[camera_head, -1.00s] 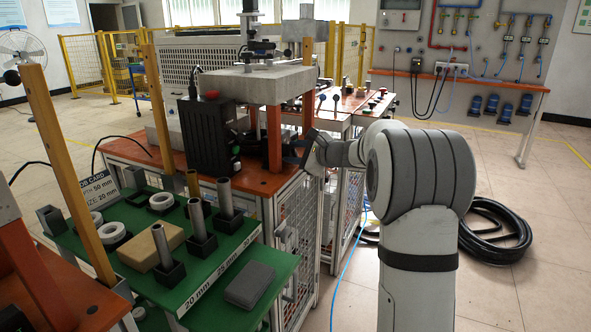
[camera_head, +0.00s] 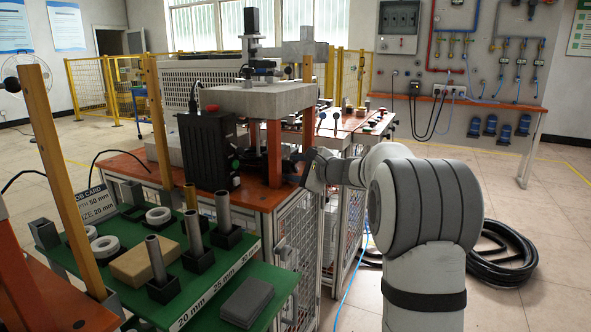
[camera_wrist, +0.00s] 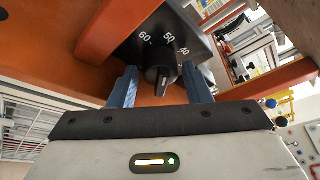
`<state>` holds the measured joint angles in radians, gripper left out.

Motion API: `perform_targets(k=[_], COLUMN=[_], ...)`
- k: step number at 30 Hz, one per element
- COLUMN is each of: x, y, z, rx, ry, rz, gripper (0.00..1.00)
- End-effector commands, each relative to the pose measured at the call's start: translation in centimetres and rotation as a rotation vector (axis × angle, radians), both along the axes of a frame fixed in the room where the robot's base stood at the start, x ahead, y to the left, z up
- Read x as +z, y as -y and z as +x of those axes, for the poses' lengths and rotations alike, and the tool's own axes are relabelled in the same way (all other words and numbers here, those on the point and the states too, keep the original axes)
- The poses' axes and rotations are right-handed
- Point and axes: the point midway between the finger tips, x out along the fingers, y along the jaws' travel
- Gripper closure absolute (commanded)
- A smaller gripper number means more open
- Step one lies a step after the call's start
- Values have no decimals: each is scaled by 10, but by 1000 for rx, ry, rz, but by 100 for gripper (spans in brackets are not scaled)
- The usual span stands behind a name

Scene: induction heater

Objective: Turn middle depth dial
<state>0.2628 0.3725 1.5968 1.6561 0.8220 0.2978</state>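A black round dial (camera_wrist: 160,72) with a raised grip bar sits on a dark panel in the wrist view. White marks 60, 50 and 40 (camera_wrist: 168,38) are printed around its upper side. I cannot tell surely which mark it points to. My gripper (camera_wrist: 161,80) is open, with one blue finger to the left of the dial and one to the right. Gaps show between the fingers and the dial. In the head view my gripper (camera_head: 300,168) is at the orange posts under the grey block; the dial is hidden there.
A black box (camera_head: 207,150) stands on the orange bench left of my gripper. An orange post (camera_head: 274,153) is close by. A green tray (camera_head: 207,296) holds metal tubes, white rings and blocks. A job card (camera_head: 97,204) reads 50 mm depth, 20 mm size.

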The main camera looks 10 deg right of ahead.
Motion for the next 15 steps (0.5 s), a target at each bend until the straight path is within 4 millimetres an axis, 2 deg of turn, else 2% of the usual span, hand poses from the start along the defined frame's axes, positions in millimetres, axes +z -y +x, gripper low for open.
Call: perform_targets(k=[4, 15], x=[0, 0], y=[0, 0], z=[0, 0], rx=[1, 3], ry=[-1, -19], rz=[0, 10], gripper=[44, 44])
